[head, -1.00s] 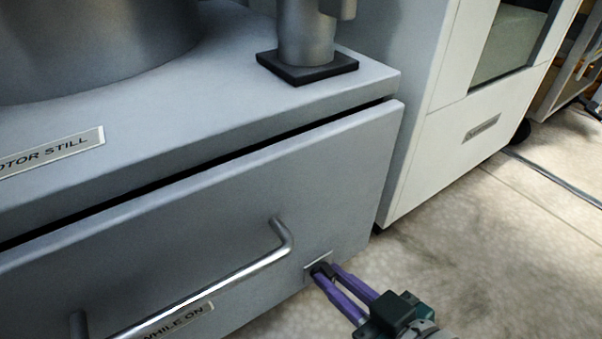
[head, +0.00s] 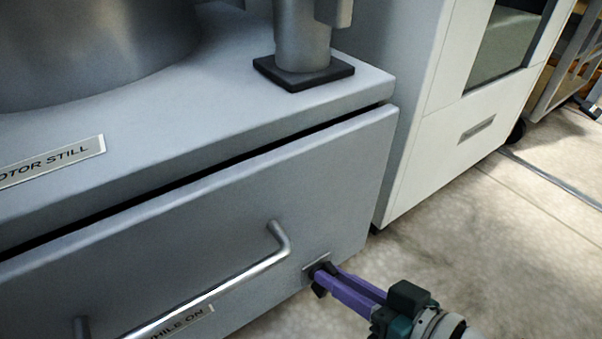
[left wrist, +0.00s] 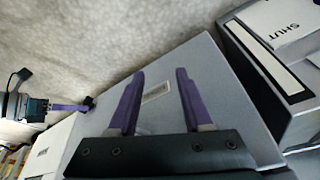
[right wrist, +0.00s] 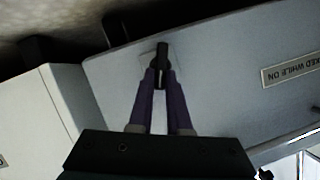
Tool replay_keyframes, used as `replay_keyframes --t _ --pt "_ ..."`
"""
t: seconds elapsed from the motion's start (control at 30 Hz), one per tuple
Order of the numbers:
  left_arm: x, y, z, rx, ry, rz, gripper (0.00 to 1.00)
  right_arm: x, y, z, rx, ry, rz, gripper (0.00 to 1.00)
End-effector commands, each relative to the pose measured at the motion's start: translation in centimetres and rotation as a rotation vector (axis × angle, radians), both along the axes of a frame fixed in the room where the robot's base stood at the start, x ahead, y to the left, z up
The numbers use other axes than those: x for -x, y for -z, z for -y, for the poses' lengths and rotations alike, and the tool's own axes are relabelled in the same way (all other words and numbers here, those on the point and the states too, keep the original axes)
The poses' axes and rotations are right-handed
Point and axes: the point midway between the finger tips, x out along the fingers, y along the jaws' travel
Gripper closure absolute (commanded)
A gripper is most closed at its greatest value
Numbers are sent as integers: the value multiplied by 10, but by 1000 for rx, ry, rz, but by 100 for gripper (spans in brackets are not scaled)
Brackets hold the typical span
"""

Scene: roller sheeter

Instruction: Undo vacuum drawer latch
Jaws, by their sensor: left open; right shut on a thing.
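The drawer front (head: 200,235) is a grey panel with a long bar handle (head: 215,292). At its right end a small plate carries the black latch (head: 319,289). My right gripper (head: 322,276) is at this latch with purple fingers closed on it. In the right wrist view the black latch (right wrist: 162,70) sits between the two fingertips, partly hidden by them. My left gripper (left wrist: 160,78) is open and empty; the head view does not show it. The left wrist view also shows the right gripper (left wrist: 88,105) at the latch.
A grey worktop (head: 200,130) with a post on a black foot (head: 303,72) lies above the drawer, with a dark gap between. A white cabinet (head: 440,140) stands to the right. Pale floor (head: 480,250) is clear in front of it.

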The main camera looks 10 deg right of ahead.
Motion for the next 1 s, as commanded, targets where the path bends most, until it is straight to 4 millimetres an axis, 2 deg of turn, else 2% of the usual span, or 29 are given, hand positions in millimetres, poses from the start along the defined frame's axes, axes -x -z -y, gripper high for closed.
replay_keyframes --t 0.4,0.93,0.97,1.0 --pt "0 8 0 0 0 0 50 -1 5 5 -181 4 -72 100" --pt "0 9 0 0 0 0 50 -1 5 5 -205 4 -83 100" --pt "0 9 0 0 -1 0 50 -1 5 5 -205 4 -83 82" --pt "0 9 0 1 -1 0 50 -1 5 5 -205 4 -83 77"
